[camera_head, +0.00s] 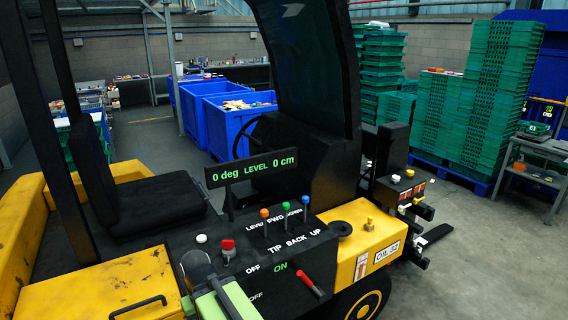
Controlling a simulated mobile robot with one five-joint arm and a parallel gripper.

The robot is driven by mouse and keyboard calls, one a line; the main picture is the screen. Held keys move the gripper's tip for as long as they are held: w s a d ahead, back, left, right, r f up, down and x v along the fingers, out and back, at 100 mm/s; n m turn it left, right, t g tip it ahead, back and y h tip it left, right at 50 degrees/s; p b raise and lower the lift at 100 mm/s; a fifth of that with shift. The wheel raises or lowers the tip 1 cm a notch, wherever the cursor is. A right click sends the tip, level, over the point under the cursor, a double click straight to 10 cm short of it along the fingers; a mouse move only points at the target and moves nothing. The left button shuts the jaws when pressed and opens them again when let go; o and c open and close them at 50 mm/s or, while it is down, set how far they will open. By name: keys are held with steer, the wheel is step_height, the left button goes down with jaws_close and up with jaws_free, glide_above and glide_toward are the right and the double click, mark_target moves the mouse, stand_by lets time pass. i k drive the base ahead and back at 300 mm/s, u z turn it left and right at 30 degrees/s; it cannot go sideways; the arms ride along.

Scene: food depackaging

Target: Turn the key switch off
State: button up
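A yellow and black forklift fills the foreground. Its black control panel (285,250) carries a white OFF label (252,267), a green ON label (280,266) and another OFF label lower down. A red-topped switch (228,247) stands upright left of the upper OFF label. A red handle (308,285) lies slanted at the panel's right side, below ON. I cannot tell which of these is the key switch. My gripper (216,288), grey and light green, is at the lower middle, just below the red-topped switch. It covers part of the panel, and its fingers are not clear.
Three levers with orange, blue and green knobs (265,213) rise behind the labels. A display (250,168) reads "0 deg LEVEL 0 cm". A black seat (155,203) is at left. Blue bins (228,125) and green crate stacks (450,118) stand behind; grey floor is open at right.

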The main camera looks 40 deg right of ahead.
mark_target(227, 252)
steer(key=z, duration=0.05)
steer(key=k, duration=0.55)
steer(key=u, duration=2.25)
steer(key=i, duration=0.5)
steer(key=z, duration=0.25)
